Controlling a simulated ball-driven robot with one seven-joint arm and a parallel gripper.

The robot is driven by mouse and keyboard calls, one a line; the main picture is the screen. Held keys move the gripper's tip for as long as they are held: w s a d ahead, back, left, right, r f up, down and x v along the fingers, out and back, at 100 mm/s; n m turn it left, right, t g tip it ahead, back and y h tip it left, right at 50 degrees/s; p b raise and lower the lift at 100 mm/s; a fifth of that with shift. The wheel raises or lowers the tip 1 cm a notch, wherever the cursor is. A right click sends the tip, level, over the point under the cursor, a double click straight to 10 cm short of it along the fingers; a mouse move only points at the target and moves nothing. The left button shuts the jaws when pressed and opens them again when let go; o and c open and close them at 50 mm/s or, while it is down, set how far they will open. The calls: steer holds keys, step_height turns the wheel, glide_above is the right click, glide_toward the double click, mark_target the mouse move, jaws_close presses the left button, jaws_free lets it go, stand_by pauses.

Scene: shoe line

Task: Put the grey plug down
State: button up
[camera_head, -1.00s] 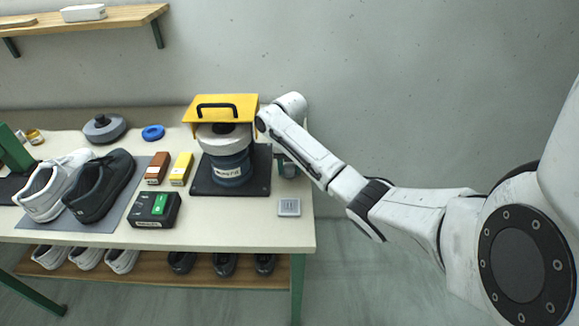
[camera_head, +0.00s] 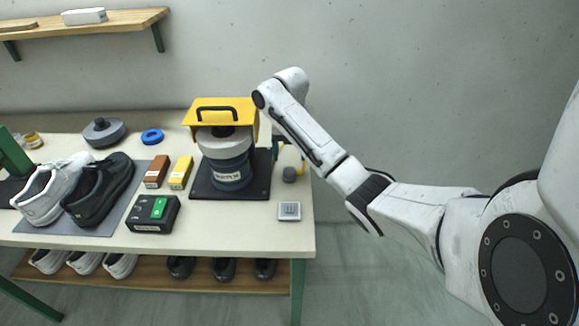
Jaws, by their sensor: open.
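The grey plug (camera_head: 289,174) is a small dark grey round piece. It appears to stand on the bench top, right of the black base plate of the blue machine. My arm hides most of the gripper body, and I cannot tell whether a finger touches the plug.
The blue machine (camera_head: 229,170) with its yellow hood (camera_head: 226,112) stands close on the left. A small grey switch plate (camera_head: 289,211) lies in front. The bench's right edge is near. Shoes, a brown box (camera_head: 157,171) and a yellow box (camera_head: 180,172) are farther left.

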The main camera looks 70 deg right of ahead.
mark_target(290, 169)
steer(key=shift+r+p, duration=1.5)
steer(key=shift+r, duration=0.9)
